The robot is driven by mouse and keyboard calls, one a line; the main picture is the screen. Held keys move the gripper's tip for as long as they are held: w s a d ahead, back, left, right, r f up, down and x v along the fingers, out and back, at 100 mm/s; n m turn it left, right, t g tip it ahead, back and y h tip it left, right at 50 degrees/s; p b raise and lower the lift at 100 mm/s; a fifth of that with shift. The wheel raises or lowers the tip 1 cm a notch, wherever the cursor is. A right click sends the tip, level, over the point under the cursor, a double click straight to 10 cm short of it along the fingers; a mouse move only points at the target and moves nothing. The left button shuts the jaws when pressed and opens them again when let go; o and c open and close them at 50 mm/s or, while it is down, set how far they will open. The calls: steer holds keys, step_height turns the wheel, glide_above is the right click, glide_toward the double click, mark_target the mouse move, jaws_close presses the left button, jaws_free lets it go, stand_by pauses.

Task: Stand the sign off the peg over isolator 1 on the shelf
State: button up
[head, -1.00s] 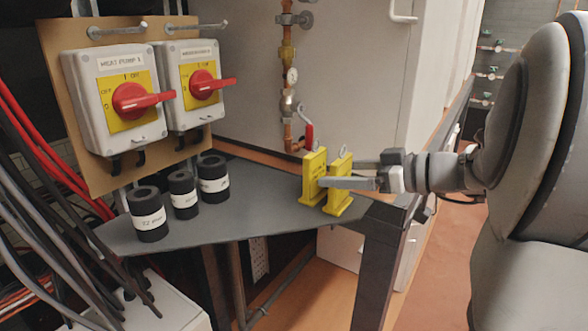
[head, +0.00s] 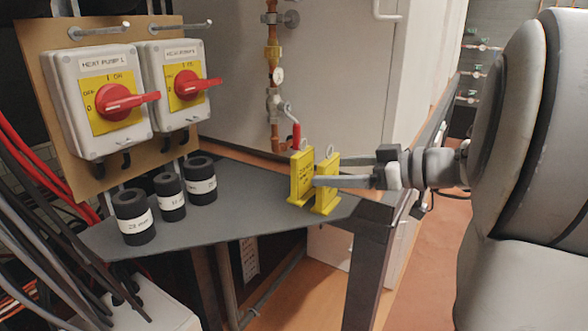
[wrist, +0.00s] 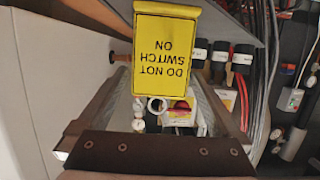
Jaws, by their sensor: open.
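Two yellow signs stand upright side by side at the right end of the grey shelf (head: 240,205): a left sign (head: 301,177) and a right sign (head: 325,186). My gripper (head: 328,172) is open at the right sign, with one finger in front of it and the other at its far side; contact cannot be told. In the wrist view a sign (wrist: 165,50) reading "DO NOT SWITCH ON" appears upside down ahead of my open fingers. The peg (head: 98,30) over isolator 1 (head: 100,105), labelled heat pump 1, is bare.
The second isolator (head: 182,85) also has a bare peg (head: 180,26) above it. Several black labelled cylinders, such as the front one (head: 133,217), stand at the shelf's left. A pipe with a red-handled valve (head: 296,136) rises behind the signs. The middle of the shelf is clear.

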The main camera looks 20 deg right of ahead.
steer(key=b+v, duration=0.1)
steer(key=v, duration=0.9)
steer(key=shift+s, duration=0.25)
